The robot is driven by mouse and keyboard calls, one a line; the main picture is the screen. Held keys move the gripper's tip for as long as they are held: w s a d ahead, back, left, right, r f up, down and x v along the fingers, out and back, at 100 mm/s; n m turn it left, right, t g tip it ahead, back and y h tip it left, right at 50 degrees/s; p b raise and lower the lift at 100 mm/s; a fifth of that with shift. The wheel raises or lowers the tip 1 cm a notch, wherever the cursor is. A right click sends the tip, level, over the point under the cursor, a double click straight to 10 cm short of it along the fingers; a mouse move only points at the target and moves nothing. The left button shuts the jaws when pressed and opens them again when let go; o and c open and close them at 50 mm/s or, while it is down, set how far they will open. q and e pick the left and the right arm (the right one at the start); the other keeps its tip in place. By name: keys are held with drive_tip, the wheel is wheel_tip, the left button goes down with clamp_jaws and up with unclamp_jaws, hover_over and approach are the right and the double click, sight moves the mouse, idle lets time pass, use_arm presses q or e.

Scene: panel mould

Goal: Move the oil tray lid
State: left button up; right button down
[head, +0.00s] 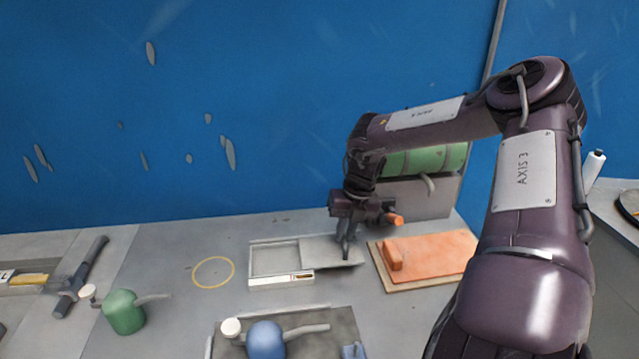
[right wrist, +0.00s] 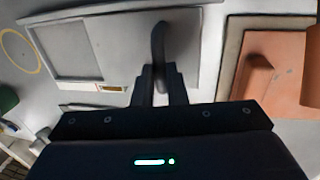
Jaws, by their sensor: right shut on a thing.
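The oil tray (head: 282,281) is a shallow pale rectangular tray on the grey bench. Its grey lid (head: 326,254) covers the right part and sticks out past the tray's right end, leaving the left part open. In the right wrist view the lid (right wrist: 193,60) carries an upright dark handle (right wrist: 159,42). My right gripper (head: 346,244) is shut on this handle, and its fingers (right wrist: 159,82) reach it from below in the wrist view. The left gripper is not in view.
An orange block with a handle (head: 435,255) lies on a board just right of the lid. A yellow ring (head: 213,272) marks clear bench to the left. A green oil can (head: 123,312) and a blue oil can (head: 265,341) stand nearer. A blue wall rises behind.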

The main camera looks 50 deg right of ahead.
sight(356, 248)
drive_tip(key=shift+s+d+p, duration=0.45)
drive_tip(key=shift+s+d, duration=0.45)
drive_tip(key=shift+d, duration=0.25)
drive_tip(key=c, duration=1.5)
unclamp_jaws()
drive_tip(key=shift+s+d, duration=0.1)
drive_tip(key=shift+s, duration=0.05)
drive_tip(key=shift+o, duration=0.2)
drive_tip(key=shift+r, duration=0.3)
wheel_tip(356, 248, up, 7)
drive_tip(key=d, duration=0.1)
drive_tip(key=shift+s+b, duration=0.35)
drive_tip(key=shift+s, duration=0.1)
